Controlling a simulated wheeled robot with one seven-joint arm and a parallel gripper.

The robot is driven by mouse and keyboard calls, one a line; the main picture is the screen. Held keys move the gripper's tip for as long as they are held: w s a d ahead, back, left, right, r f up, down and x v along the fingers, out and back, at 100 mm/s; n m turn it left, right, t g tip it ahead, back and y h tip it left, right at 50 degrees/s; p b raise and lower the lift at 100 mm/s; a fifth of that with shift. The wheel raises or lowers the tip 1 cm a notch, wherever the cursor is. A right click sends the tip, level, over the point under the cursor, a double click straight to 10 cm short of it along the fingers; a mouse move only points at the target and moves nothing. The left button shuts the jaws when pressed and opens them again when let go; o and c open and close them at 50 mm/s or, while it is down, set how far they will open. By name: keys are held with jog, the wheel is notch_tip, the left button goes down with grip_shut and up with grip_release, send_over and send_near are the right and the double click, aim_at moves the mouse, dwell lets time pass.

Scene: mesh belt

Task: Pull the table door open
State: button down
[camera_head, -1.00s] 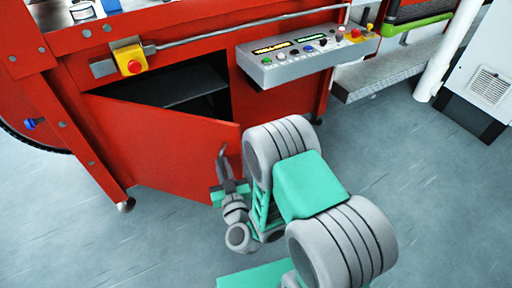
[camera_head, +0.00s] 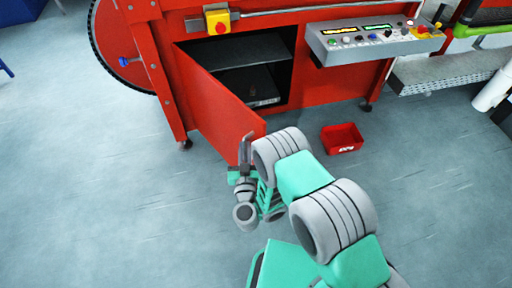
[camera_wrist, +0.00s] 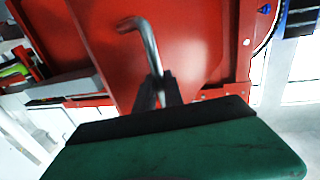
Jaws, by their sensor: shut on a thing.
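The red table door (camera_head: 213,104) stands partly open in the head view, swung out from the red machine table (camera_head: 190,12). It also fills the upper middle of the wrist view (camera_wrist: 185,40). A bent grey metal handle (camera_wrist: 148,42) sticks out from it. My gripper (camera_head: 243,172) is at the door's free edge, and in the wrist view its dark fingers (camera_wrist: 157,92) are shut on the handle's lower end. The handle also shows in the head view (camera_head: 245,148). The open cabinet (camera_head: 262,82) shows a dark interior with a shelf.
A small red bin (camera_head: 342,139) stands on the floor right of my arm. A grey control panel (camera_head: 372,42) with buttons juts out above right. The floor at left is clear.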

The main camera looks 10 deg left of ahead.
jog(key=shift+w+r, duration=0.25)
jog(key=shift+w, duration=0.05)
jog(key=c, duration=1.5)
grip_release()
jog(key=shift+d+f, duration=0.15)
jog(key=shift+o, duration=0.2)
